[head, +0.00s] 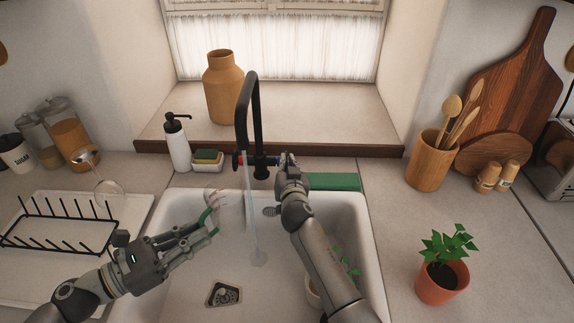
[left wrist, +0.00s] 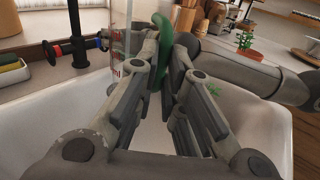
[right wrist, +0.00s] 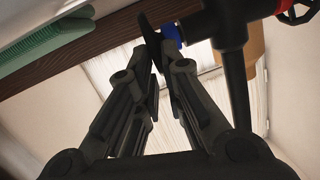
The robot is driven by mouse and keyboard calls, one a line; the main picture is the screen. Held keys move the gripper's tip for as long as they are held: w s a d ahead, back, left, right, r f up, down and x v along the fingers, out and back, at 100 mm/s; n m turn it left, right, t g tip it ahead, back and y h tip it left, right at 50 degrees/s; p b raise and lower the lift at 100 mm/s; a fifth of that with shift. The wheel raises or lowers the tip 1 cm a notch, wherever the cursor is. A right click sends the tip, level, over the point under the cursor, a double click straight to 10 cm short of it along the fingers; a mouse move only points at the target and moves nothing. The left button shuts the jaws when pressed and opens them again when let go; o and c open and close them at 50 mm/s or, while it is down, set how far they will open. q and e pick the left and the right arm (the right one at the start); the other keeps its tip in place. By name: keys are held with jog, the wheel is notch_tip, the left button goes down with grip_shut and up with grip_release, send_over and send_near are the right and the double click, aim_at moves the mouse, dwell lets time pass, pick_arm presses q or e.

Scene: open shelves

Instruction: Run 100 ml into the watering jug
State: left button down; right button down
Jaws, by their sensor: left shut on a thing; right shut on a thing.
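The watering jug (head: 222,197) is clear with a green handle and hangs over the sink's left part, left of the water stream. My left gripper (head: 212,218) is shut on its green handle (left wrist: 164,52). Red marks show on the jug's wall (left wrist: 117,62) in the left wrist view; I cannot make out a water level. The black tap (head: 243,110) is running, and its stream (head: 251,205) falls to the sink floor, beside the jug. My right gripper (head: 287,161) is shut at the blue tap handle (right wrist: 172,35); the red handle (head: 239,160) is on the left.
The white sink (head: 180,200) holds a plant pot (head: 313,291), partly hidden by my right arm, and a dark drain item (head: 223,293). A soap bottle (head: 177,143) and sponges (head: 207,160) stand behind. A dish rack (head: 60,235) is left; a terracotta pot (head: 442,285) is right.

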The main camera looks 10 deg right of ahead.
jog(key=shift+r, duration=0.15)
jog(key=c, duration=1.6)
grip_release()
jog(key=shift+o, duration=0.2)
jog(key=s+r, duration=0.2)
jog(key=s, duration=0.9)
jog(key=shift+s+a, duration=0.4)
